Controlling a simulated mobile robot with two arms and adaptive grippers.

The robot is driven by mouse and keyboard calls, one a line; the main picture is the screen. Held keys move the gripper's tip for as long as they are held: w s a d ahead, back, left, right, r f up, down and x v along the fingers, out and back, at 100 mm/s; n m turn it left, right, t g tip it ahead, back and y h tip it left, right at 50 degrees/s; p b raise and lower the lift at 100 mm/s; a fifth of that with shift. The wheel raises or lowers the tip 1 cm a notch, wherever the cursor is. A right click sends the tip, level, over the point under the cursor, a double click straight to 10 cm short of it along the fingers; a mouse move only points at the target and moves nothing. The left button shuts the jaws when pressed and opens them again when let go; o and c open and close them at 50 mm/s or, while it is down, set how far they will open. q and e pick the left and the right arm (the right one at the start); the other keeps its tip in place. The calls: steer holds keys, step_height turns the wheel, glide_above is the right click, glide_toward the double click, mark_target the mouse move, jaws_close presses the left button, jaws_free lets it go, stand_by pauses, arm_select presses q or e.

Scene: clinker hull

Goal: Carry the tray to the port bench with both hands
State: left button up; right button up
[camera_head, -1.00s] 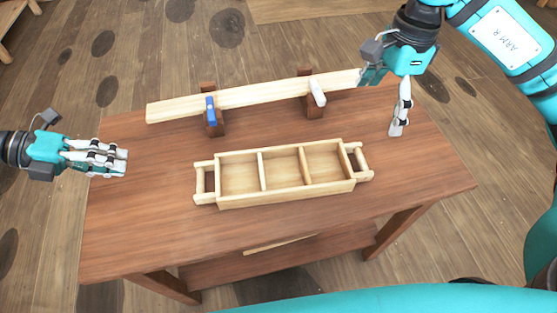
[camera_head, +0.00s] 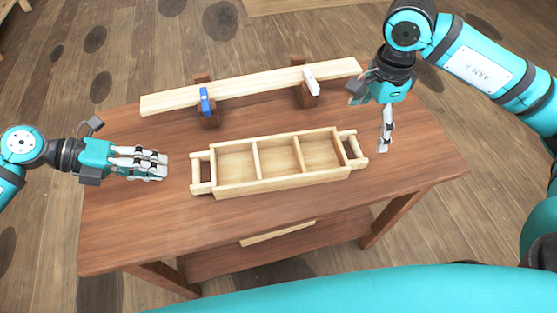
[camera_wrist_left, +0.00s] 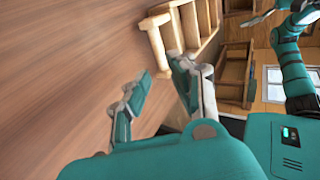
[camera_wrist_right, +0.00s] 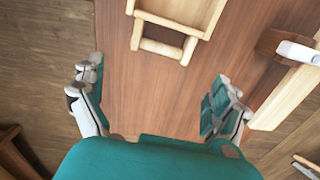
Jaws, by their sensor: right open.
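The tray (camera_head: 285,182) is a pale wooden box with three empty compartments and a bar handle at each end. It lies flat on the brown table. My left gripper (camera_head: 160,164) is open, left of the tray's left handle (camera_head: 200,173) and apart from it. In the left wrist view the fingers (camera_wrist_left: 160,88) are spread, with the handle (camera_wrist_left: 156,42) beyond them. My right gripper (camera_head: 384,143) is open and points down, just right of the right handle (camera_head: 354,147). In the right wrist view its spread fingers (camera_wrist_right: 158,100) face that handle (camera_wrist_right: 160,47) with nothing between them.
The brown table (camera_head: 130,225) has bare top around the tray. Behind the tray a long plank (camera_head: 250,87) rests on two brown supports, with a blue clamp (camera_head: 205,101) and a white clamp (camera_head: 310,80). Another pale board (camera_head: 278,233) lies on the lower shelf.

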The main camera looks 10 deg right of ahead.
arm_select(q)
steer(key=x, duration=0.8)
steer(key=shift+d, duration=0.1)
arm_select(e)
step_height(320, 180, down, 8)
steer(key=shift+f, duration=0.1)
arm_select(q)
steer(key=shift+c, duration=0.4)
arm_select(e)
steer(key=shift+c, duration=0.4)
arm_select(q)
jaws_close()
arm_select(e)
steer(key=c, duration=1)
steer(key=shift+o, duration=0.2)
